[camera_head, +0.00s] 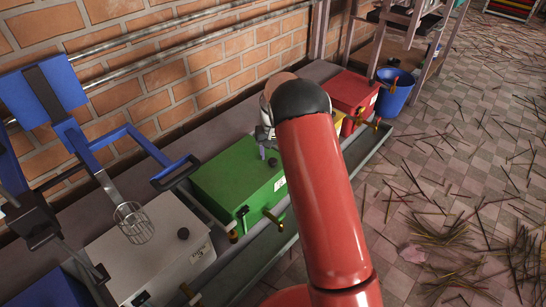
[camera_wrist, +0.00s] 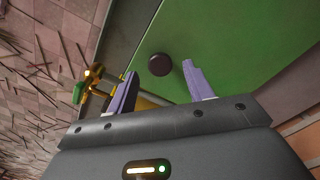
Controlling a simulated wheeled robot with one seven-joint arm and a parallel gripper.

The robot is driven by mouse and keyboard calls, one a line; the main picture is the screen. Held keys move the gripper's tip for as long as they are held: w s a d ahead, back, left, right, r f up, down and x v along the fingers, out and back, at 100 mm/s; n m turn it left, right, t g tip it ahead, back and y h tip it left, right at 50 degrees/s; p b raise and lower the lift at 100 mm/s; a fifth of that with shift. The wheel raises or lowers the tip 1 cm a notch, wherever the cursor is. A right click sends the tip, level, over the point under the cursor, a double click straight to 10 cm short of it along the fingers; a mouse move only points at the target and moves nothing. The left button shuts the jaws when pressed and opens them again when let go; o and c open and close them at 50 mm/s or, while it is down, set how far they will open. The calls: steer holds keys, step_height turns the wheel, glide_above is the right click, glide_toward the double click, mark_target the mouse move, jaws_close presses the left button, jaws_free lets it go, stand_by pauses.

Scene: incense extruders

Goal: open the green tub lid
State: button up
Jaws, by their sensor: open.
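The green tub (camera_head: 225,178) stands in the row along the brick wall, with its flat green lid (camera_wrist: 225,45) down. A dark round knob (camera_wrist: 159,64) on the lid shows in the wrist view. My gripper (camera_wrist: 158,69) is open and points at the lid, its two purple fingertips on either side of the knob in the picture. Whether they are level with the knob or short of it I cannot tell. In the head view my gripper (camera_head: 267,153) is over the tub's far right part, and my red arm hides the knob.
A red tub (camera_head: 350,92) stands right. Brass taps (camera_head: 273,219) stick out over a trough (camera_head: 245,262) in front. A blue bucket (camera_head: 394,95) and scattered sticks are on the floor.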

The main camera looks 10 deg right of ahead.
steer(key=shift+f, duration=0.95)
jaws_close()
